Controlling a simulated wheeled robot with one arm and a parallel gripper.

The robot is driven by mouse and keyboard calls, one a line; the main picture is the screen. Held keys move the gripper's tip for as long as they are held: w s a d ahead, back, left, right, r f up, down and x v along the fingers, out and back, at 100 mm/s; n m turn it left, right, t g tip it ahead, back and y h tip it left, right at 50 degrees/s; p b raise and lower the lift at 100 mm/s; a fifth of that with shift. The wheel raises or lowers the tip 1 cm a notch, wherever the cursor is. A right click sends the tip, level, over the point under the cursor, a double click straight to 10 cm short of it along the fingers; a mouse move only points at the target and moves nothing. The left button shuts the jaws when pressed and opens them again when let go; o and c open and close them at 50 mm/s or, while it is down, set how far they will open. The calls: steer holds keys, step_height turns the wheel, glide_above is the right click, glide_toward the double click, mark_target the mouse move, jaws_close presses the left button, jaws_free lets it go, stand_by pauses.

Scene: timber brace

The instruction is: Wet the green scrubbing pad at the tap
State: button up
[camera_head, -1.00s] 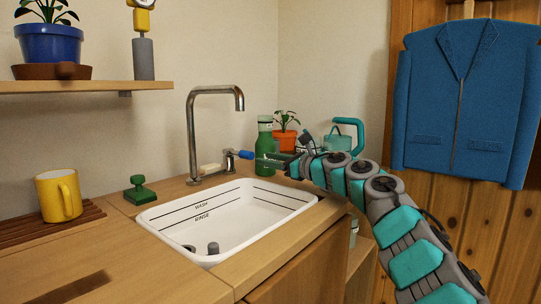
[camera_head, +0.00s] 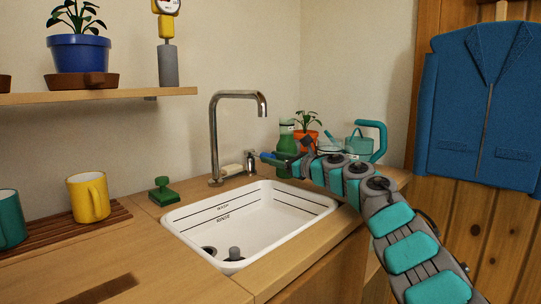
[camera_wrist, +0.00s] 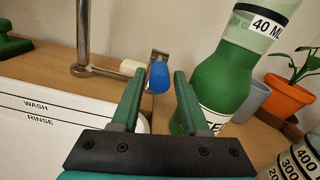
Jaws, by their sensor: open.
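The green scrubbing pad (camera_head: 162,190), with an upright green handle, stands on the counter left of the sink. Its edge also shows at the top left of the wrist view (camera_wrist: 14,44). The metal tap (camera_head: 214,135) rises behind the sink, its spout bent over the basin. Its blue lever (camera_wrist: 158,76) lies ahead of my gripper (camera_head: 277,160). In the wrist view my open gripper (camera_wrist: 158,84) has one finger on each side of the lever in the picture. I cannot tell whether the fingers touch it. Nothing is held.
The white sink (camera_head: 262,222) is marked WASH and RINSE. A green bottle (camera_wrist: 222,82) stands close to my right finger, with an orange plant pot (camera_head: 306,140) and a teal watering can (camera_head: 358,145) beyond. Yellow (camera_head: 88,198) and teal mugs sit on a slatted board at left.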

steer(key=shift+x, duration=0.75)
steer(key=shift+f, duration=0.1)
steer(key=shift+c, duration=0.2)
jaws_close()
stand_by(0.8)
